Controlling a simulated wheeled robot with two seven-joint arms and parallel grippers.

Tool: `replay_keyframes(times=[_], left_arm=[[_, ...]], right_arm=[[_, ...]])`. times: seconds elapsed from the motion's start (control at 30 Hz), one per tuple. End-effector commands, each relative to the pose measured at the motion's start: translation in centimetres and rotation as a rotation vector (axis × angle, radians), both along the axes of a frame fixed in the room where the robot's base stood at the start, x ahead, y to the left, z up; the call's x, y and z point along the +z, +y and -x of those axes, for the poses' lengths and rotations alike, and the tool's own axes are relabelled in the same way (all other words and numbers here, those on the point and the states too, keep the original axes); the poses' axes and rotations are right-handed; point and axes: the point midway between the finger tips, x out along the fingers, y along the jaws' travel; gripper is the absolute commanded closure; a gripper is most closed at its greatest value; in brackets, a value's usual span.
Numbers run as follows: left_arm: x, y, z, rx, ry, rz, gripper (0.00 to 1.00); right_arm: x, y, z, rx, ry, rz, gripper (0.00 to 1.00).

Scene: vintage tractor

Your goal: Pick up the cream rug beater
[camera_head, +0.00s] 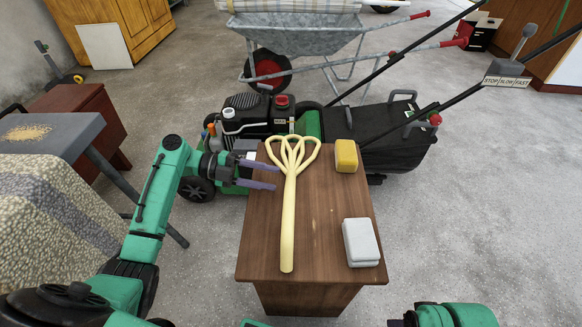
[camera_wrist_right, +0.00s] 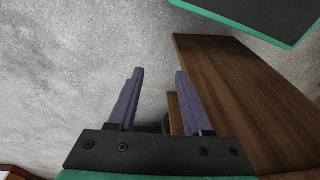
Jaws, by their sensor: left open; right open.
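The cream rug beater (camera_head: 289,205) lies on the small wooden table (camera_head: 333,215) in the head view, its looped head at the far end and its handle toward the near edge. My left gripper (camera_head: 277,175) is open, at the table's left side, with its fingers pointing at the beater just below the loops. I cannot tell whether the fingertips touch it. My right gripper (camera_wrist_right: 158,75) is open and empty in the right wrist view, beside the edge of a wooden surface (camera_wrist_right: 235,85). The beater does not show in that view.
A yellow sponge-like block (camera_head: 346,156) sits at the table's far right. A white block (camera_head: 360,242) lies at its near right. A lawn mower (camera_head: 262,118) stands close behind the table, with a wheelbarrow (camera_head: 290,42) beyond. Floor is open at the right.

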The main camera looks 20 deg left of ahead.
Motion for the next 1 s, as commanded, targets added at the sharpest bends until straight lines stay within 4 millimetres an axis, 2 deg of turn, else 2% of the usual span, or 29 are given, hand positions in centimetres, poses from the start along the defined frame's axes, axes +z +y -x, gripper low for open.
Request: replay_keyframes(times=[0.33, 0.57, 0.6, 0.67, 0.7, 1.0], left_arm=[[-0.8, -5.5, -0.8, 0.0, 0.003, 0.001, 0.53], [-1.0, -6.0, -1.0, 0.003, 0.004, -0.002, 0.53], [-1.0, -6.0, -1.0, 0.003, 0.004, -0.001, 0.61], [-1.0, -6.0, -1.0, 0.003, 0.004, -0.001, 0.84], [-1.0, -6.0, -1.0, 0.003, 0.004, -0.002, 0.99], [-1.0, -5.9, -1.0, 0.002, 0.003, 0.0, 1.0]], right_arm=[[-1.3, 0.0, -0.3, -0.004, 0.002, 0.005, 0.5], [-1.4, 0.0, -0.4, -0.005, 0.002, 0.005, 0.5], [-1.4, 0.0, -0.4, -0.005, 0.002, 0.005, 0.5], [-1.4, 0.0, -0.4, -0.005, 0.002, 0.005, 0.5], [-1.4, 0.0, -0.4, -0.005, 0.002, 0.005, 0.5], [-1.4, 0.0, -0.4, -0.005, 0.002, 0.005, 0.5]])
